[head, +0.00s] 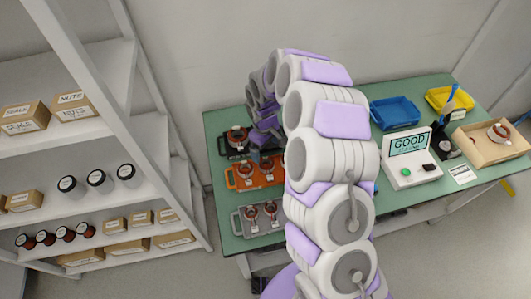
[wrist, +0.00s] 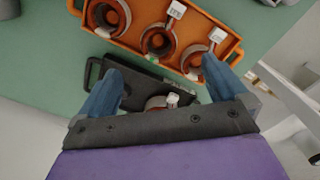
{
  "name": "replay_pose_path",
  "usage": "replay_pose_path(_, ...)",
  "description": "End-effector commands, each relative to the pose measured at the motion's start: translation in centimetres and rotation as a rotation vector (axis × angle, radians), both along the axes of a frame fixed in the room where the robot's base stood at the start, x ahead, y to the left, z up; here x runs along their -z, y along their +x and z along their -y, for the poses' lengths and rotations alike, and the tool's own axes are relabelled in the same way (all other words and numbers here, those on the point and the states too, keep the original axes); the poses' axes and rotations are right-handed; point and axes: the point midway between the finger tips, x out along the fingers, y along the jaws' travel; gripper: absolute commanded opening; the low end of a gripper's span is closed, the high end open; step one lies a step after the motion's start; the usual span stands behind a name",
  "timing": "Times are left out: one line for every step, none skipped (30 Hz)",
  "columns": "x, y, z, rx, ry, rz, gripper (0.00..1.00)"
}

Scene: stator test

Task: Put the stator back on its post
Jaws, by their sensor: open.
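The stators are copper-coloured rings with white tags. One stator (wrist: 157,103) is in the black tray (wrist: 138,88), partly hidden by my gripper's body in the wrist view. Several stand in the orange tray (wrist: 185,72), including one stator (wrist: 158,42) at its middle. My gripper (wrist: 163,70) is open over the black tray, its blue fingers apart with nothing held. In the head view another stator (head: 499,132) sits in the wooden box (head: 481,150) at the right. I cannot make out a bare post.
The green table (head: 220,120) also holds a grey tray (head: 246,230) with stators, a tester (head: 410,158) reading "GOOD", a blue bin (head: 396,112) and a yellow bin (head: 449,98). A white shelf (head: 90,130) with boxes and jars stands left. My arm hides the table's middle.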

Motion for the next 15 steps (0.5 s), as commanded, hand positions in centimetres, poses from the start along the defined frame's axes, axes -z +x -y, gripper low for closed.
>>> replay_pose_path(-1.4,0.2,-0.1,-0.001,0.002,0.006,1.00)
replay_pose_path(-2.1,0.2,-0.1,-0.001,0.000,0.004,1.00)
replay_pose_path(-3.0,0.1,-0.1,-0.001,-0.001,0.003,1.00)
replay_pose_path(-3.6,0.1,-0.1,-0.001,-0.001,0.002,1.00)
replay_pose_path(-4.3,0.2,-0.2,-0.001,0.000,0.003,1.00)
replay_pose_path(-5.3,0.2,-0.3,-0.001,0.000,0.006,1.00)
replay_pose_path(-5.9,0.2,-0.3,-0.001,0.000,0.006,1.00)
replay_pose_path(-6.6,0.2,-0.3,-0.001,0.000,0.004,1.00)
replay_pose_path(-7.4,0.2,-0.3,-0.001,-0.001,0.002,1.00)
replay_pose_path(-7.9,0.2,-0.3,-0.001,-0.001,0.001,1.00)
replay_pose_path(-8.4,0.2,-0.4,-0.001,-0.001,0.001,1.00)
replay_pose_path(-9.1,0.2,-0.4,-0.001,0.001,0.001,1.00)
replay_pose_path(-9.5,0.2,-0.4,-0.001,0.001,0.001,1.00)
replay_pose_path(-10.0,0.2,-0.4,-0.001,0.000,0.000,1.00)
replay_pose_path(-10.5,0.2,-0.4,-0.001,-0.001,-0.001,1.00)
